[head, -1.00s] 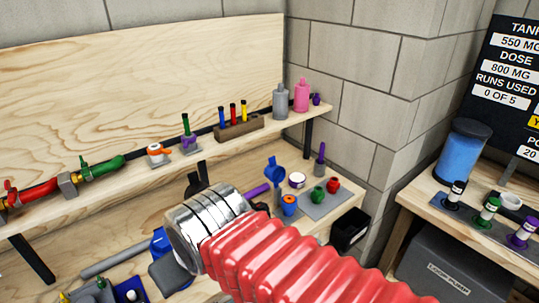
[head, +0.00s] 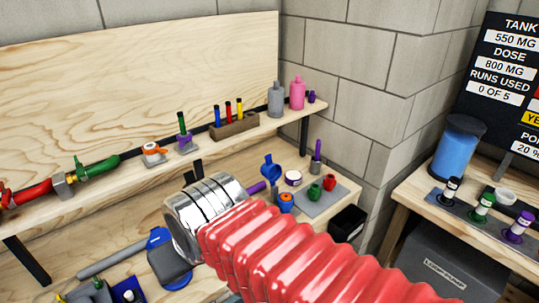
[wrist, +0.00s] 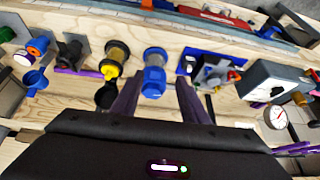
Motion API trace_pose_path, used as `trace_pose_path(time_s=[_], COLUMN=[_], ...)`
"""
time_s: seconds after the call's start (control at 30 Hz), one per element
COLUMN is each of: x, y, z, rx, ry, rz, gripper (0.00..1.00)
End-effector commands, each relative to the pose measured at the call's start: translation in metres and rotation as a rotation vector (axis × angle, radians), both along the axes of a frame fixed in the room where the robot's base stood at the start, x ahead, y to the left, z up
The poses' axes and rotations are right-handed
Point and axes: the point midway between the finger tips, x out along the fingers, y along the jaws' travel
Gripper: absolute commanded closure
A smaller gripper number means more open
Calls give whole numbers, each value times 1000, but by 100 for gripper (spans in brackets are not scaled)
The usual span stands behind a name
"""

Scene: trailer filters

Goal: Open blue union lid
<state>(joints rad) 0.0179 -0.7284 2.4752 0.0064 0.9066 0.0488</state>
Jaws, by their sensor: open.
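My gripper (wrist: 158,88) is open, with one dark purple finger on each side of the union in the picture. A gap shows on both sides, and I see no contact. I cannot tell how far above or beside it the fingers are. In the head view my red ribbed arm and its silver end hide most of my gripper and the union.
A yellow-and-black filter part (wrist: 115,60) stands close left of the union in the wrist view. A blue plate with fittings (wrist: 186,66) lies to its right, beside a grey gauge box (wrist: 275,85). The head view shows a shelf (head: 95,190) with bottles and valves.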

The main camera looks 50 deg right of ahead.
Motion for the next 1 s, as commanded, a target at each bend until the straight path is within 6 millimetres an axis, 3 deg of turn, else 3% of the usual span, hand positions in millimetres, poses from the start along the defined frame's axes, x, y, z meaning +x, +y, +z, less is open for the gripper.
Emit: trace_pose_path(time_s=[0.27, 0.47, 0.77, 1.0], x=[44, 84, 137, 166], y=[-36, -78, -161, -243], z=[30, 52, 72, 75], rx=[185, 366, 635, 853], ry=[25, 35, 29, 9], rz=[-416, -815, -1411, -1887], gripper=[59, 59, 59, 59])
